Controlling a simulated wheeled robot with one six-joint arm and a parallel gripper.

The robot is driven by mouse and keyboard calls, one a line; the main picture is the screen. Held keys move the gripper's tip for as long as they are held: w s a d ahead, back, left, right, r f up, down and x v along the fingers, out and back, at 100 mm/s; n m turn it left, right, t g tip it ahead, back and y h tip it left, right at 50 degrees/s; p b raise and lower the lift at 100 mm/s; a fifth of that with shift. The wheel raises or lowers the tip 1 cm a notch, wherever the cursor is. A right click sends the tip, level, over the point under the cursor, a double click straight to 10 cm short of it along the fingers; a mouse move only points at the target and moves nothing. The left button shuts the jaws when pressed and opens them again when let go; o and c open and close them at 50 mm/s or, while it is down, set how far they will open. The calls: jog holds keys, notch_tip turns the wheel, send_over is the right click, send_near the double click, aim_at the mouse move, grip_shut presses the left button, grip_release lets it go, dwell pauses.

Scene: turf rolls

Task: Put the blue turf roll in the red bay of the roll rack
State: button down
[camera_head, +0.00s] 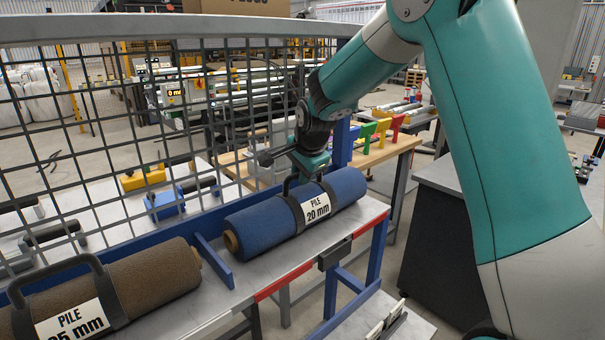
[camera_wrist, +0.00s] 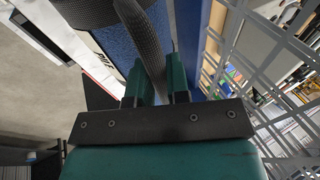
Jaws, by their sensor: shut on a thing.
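The blue turf roll (camera_head: 262,222), labelled "PILE 20 mm", lies lengthwise over the red bay of the rack, whose front edge has a red strip (camera_head: 285,281). It looks at or very near the shelf surface; I cannot tell if its full weight rests there. My gripper (camera_head: 304,172) is above the roll, shut on its dark carrying handle (camera_head: 288,184). In the wrist view the jaws (camera_wrist: 160,85) close around the handle (camera_wrist: 152,45), with the blue roll (camera_wrist: 118,28) behind it.
A blue divider (camera_head: 213,262) separates this bay from a brown roll (camera_head: 150,280) at left. A blue post (camera_head: 343,142) stands at the right end. A wire mesh panel (camera_head: 150,110) rises behind the rack. A dark cabinet (camera_head: 440,215) stands at right.

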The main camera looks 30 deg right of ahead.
jog(key=c, duration=1.1)
grip_release()
jog(key=shift+r, duration=0.3)
jog(key=d+b+v, duration=0.1)
jog(key=v, duration=1.1)
jog(key=s+a+f+n+g+y, duration=0.1)
jog(key=s+a+f+n, duration=0.1)
jog(key=s+a+n, duration=0.4)
jog(key=s+a+f+n+g+y, duration=0.2)
jog(key=s+a+n, duration=0.5)
jog(key=s, duration=0.6)
jog(key=s+a+f+n+g+y, duration=0.2)
jog(key=s+a+f+n, duration=0.1)
jog(key=s+a+n, duration=0.4)
jog(key=s+n, duration=0.3)
jog(key=shift+s+f, duration=0.25)
jog(key=shift+f, duration=0.1)
